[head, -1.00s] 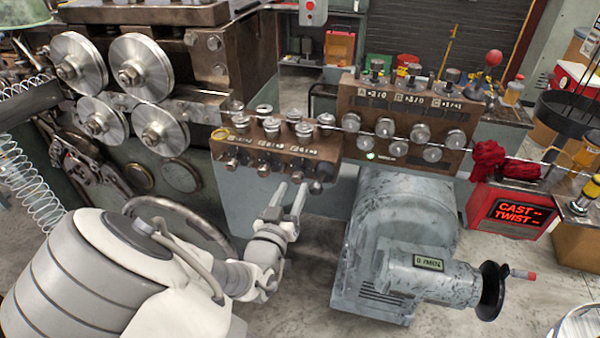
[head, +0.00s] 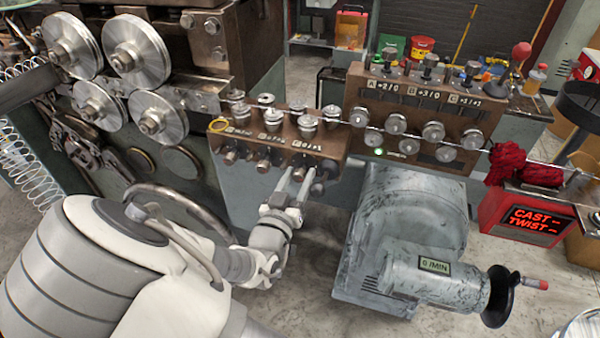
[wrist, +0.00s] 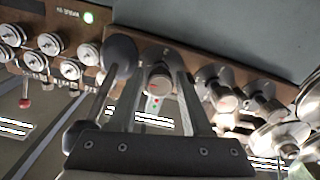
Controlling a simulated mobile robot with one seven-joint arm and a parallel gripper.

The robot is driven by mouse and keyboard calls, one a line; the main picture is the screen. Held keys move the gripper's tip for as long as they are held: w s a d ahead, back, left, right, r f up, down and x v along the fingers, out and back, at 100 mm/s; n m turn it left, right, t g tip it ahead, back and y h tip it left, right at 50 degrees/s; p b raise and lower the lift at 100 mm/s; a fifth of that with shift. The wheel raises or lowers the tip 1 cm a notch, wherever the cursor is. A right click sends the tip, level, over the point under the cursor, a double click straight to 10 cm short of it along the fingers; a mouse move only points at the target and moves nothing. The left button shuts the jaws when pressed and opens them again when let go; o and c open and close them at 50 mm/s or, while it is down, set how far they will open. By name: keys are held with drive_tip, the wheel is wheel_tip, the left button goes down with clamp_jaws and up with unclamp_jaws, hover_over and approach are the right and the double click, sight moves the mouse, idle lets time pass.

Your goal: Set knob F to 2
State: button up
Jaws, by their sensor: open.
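The lower brown block (head: 215,147) carries three small plates, with a row of short knobs on its front face below them. The right-hand plate (head: 306,146) is above my gripper; its letter is too small to read surely. My gripper (head: 298,172) is open in front of the right part of that face, fingers pointing at it. In the wrist view my gripper (wrist: 158,70) has a short metal knob (wrist: 160,80) with a red mark between its fingers, apparently not clamped. I cannot tell for certain that this is knob F, nor its setting.
A dark round knob (wrist: 121,50) is close by the left finger in the wrist view. More knobs (wrist: 222,96) are to the right. Upright rollers (head: 308,118) stand on the block. The upper straightener block (head: 357,97) and grey motor housing (head: 405,215) are to the right.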

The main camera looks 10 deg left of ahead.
clamp_jaws()
idle(0.3)
drive_tip(key=shift+m+b, duration=0.4)
drive_tip(key=m+b, duration=0.1)
drive_tip(key=b, duration=0.1)
drive_tip(key=m+b, duration=0.1)
drive_tip(key=m, duration=0.1)
drive_tip(key=shift+f+m+b, duration=0.2)
drive_tip(key=shift+m+b, duration=0.1)
drive_tip(key=shift+b, duration=0.1)
drive_tip(key=m+b, duration=0.4)
drive_tip(key=b, duration=0.1)
drive_tip(key=shift+m, duration=0.3)
drive_tip(key=m+b, duration=0.6)
drive_tip(key=b, duration=0.3)
drive_tip(key=m+b, duration=0.1)
drive_tip(key=b, duration=0.1)
drive_tip(key=m+b, duration=0.1)
drive_tip(key=b, duration=0.1)
drive_tip(key=shift+r+m, duration=0.25)
drive_tip(key=shift+m, duration=0.15)
drive_tip(key=shift+r, duration=0.1)
